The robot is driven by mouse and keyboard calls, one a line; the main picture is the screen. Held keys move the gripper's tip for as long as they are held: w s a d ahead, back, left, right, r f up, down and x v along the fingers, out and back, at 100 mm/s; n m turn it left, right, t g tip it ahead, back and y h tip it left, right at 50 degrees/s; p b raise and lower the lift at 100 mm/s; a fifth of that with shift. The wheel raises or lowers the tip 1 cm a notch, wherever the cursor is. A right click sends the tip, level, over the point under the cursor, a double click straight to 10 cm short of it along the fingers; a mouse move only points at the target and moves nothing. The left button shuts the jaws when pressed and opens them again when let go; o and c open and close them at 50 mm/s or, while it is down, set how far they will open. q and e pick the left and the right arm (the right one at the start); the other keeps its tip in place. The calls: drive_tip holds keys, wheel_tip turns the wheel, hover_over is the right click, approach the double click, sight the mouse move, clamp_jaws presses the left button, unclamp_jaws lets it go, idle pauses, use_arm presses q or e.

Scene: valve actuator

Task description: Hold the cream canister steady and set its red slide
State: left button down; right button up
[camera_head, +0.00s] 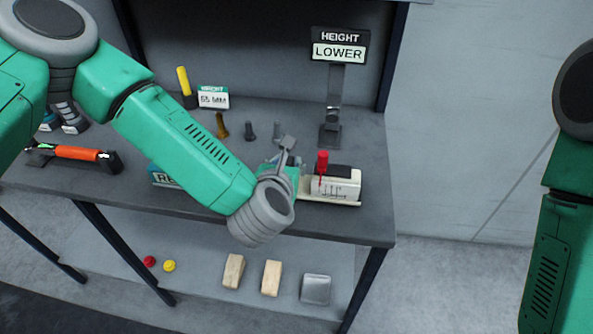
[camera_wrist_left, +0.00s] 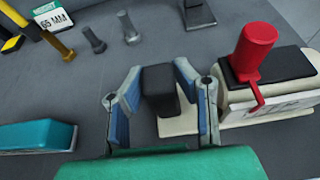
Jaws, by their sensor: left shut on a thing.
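The cream canister (camera_head: 335,186) lies on the workbench, with a black top; it also shows in the left wrist view (camera_wrist_left: 290,98). Its red slide (camera_head: 322,162) stands up from the top, and a thin red pointer hangs over the marked front face. The slide is larger in the left wrist view (camera_wrist_left: 252,52). My left gripper (camera_wrist_left: 158,92) is shut on a black block (camera_wrist_left: 158,86) above the cream base, left of the slide. In the head view, my left gripper (camera_head: 287,160) is partly hidden by its wrist. My right gripper is out of view.
A sign (camera_head: 339,46) reads HEIGHT LOWER behind the canister. A teal box (camera_wrist_left: 38,136) lies left of my gripper. The lower shelf holds blocks (camera_head: 271,277).

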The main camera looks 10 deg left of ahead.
use_arm(q)
wheel_tip(320, 180, up, 7)
drive_tip(key=shift+a, duration=0.15)
wheel_tip(320, 180, down, 6)
drive_tip(key=shift+w+f, duration=0.1)
drive_tip(key=shift+w, duration=0.05)
drive_tip(key=shift+f, duration=0.9)
drive_tip(key=shift+f, duration=0.45)
idle(0.5)
